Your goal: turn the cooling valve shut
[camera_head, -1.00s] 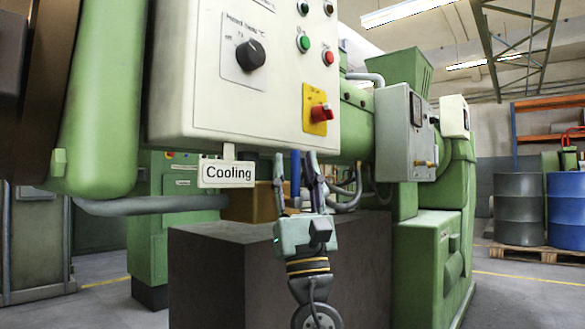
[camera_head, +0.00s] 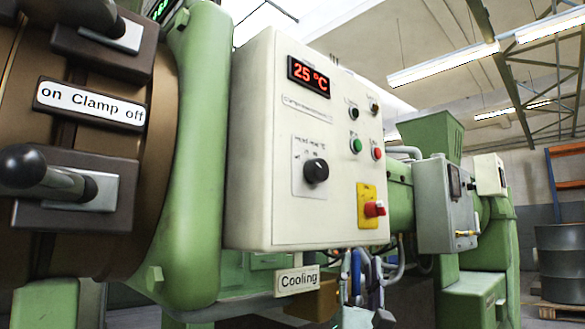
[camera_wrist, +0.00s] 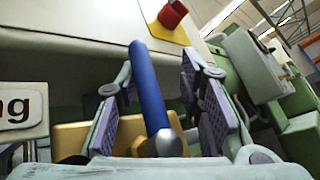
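The cooling valve shows as a blue lever handle (camera_wrist: 150,90) with a grey metal pivot (camera_wrist: 166,143) at its lower end in the wrist view. It stands nearly upright in the picture, tilted a little. My gripper (camera_wrist: 160,95) is open, with one purple-padded finger on each side of the handle and gaps visible on both sides. In the head view my gripper (camera_head: 361,262) is low, below the control panel, with the blue handle (camera_head: 356,272) between its fingers. The Cooling sign (camera_head: 297,281) hangs just left of it. The valve body is mostly hidden.
The cream control panel (camera_head: 265,150) overhangs the handle, with a red emergency knob (camera_head: 374,209) on a yellow plate. A brown-yellow block (camera_wrist: 75,140) sits behind the fingers. Grey hoses (camera_head: 395,265) and a grey box (camera_head: 435,205) are to the right. Clamp levers (camera_head: 45,180) are at left.

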